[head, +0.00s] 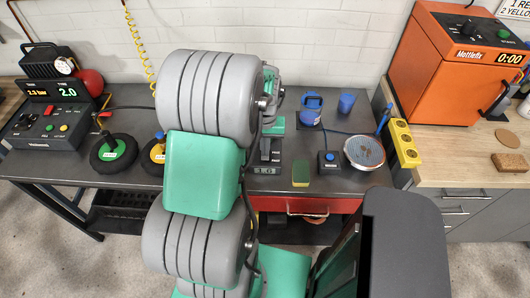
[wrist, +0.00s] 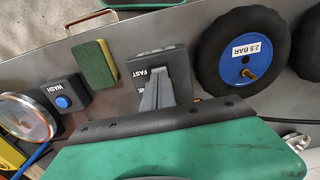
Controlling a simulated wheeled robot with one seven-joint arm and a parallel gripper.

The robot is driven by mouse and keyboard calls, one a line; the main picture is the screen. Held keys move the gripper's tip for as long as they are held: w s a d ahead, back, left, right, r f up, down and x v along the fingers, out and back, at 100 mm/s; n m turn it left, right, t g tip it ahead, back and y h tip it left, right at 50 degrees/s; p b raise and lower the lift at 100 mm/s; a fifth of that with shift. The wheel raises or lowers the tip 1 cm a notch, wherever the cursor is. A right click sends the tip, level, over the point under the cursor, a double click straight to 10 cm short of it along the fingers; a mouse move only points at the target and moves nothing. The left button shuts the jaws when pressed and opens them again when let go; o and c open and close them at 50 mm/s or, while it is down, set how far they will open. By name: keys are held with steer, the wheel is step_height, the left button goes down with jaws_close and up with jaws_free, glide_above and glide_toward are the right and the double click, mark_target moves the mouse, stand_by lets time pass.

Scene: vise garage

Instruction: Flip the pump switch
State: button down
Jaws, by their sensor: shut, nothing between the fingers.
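A dark box marked FAST (wrist: 176,55) lies on the grey bench in the wrist view; it appears to be the pump switch, though no pump label can be read. My gripper (wrist: 157,72) is shut and empty, its grey fingers over the box's face. They hide part of the box, including any switch lever and part of its lettering. I cannot tell whether the fingertips touch it. In the head view the box (head: 264,170) shows just right of my arm, and my fingers are hard to make out there.
A wheel marked 2.5 BAR (wrist: 246,50) lies right of the box. A sponge (wrist: 96,62) and a WASH button box (wrist: 64,94) lie left of it, with a round metal dish (wrist: 26,117) beyond. In the head view, a gauge panel (head: 45,128) stands left and an orange oven (head: 447,65) right.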

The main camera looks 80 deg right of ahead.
steer(key=shift+f+b, duration=0.6)
steer(key=shift+f, duration=0.3)
stand_by(0.4)
steer(key=shift+r, duration=0.1)
step_height(320, 180, up, 7)
steer(key=p, duration=0.5)
